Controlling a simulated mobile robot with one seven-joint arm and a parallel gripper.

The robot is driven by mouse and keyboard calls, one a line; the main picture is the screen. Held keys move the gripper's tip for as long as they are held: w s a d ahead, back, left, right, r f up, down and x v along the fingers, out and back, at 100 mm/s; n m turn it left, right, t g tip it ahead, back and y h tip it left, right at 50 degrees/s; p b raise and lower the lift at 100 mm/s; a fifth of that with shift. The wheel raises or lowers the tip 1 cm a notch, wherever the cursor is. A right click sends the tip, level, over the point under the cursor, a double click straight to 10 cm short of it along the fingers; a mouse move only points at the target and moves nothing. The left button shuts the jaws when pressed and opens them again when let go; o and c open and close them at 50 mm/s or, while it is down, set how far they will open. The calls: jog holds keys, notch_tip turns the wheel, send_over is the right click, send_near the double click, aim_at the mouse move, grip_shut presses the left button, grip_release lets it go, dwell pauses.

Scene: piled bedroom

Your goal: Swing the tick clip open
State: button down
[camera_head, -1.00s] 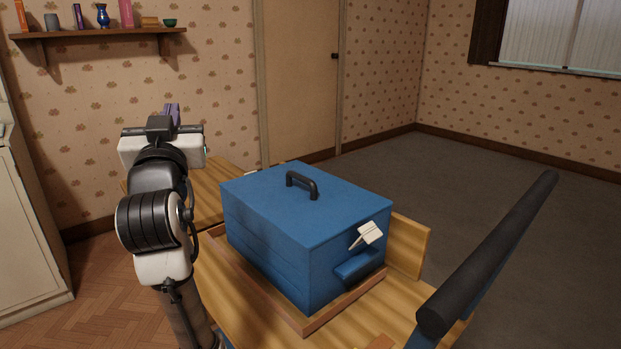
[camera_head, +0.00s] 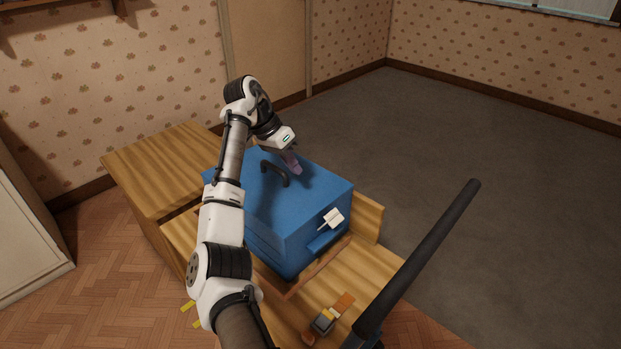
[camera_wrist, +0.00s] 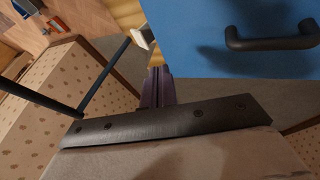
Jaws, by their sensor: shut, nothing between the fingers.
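The pale clip (camera_head: 333,218) is on the side of the blue box (camera_head: 305,200), near its upper edge. A dark handle (camera_head: 275,172) stands on the box's lid. My gripper (camera_head: 294,165) has purple fingers and is shut and empty. It is by the far right part of the lid, beyond the handle and apart from the clip. The wrist view shows the fingers (camera_wrist: 158,85) beside the box's edge.
The box stands on a wooden surface (camera_head: 365,270) with a raised board (camera_head: 370,218) behind its right side. A dark bar (camera_head: 425,255) slants up at right. Small items (camera_head: 325,321) lie in front of the box. Grey floor (camera_head: 480,150) is clear beyond.

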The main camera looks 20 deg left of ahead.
jog(key=p, duration=0.1)
send_near(329, 222)
jog(key=w+f, duration=0.1)
jog(key=w+a+f, duration=0.1)
jog(key=w, duration=0.1)
jog(key=w+f, duration=0.1)
jog(key=w, duration=0.1)
jog(key=shift+a+f, duration=0.15)
jog(key=shift+a, duration=0.2)
jog(key=shift+s+d+f+p, duration=0.3)
jog(key=shift+d+f, duration=0.15)
jog(key=shift+d, duration=0.25)
jog(key=shift+s+d+f+p, duration=0.25)
jog(key=shift+d+f, duration=0.2)
jog(key=shift+d, duration=0.3)
jog(key=shift+w+d, duration=0.1)
jog(key=shift+w, duration=0.05)
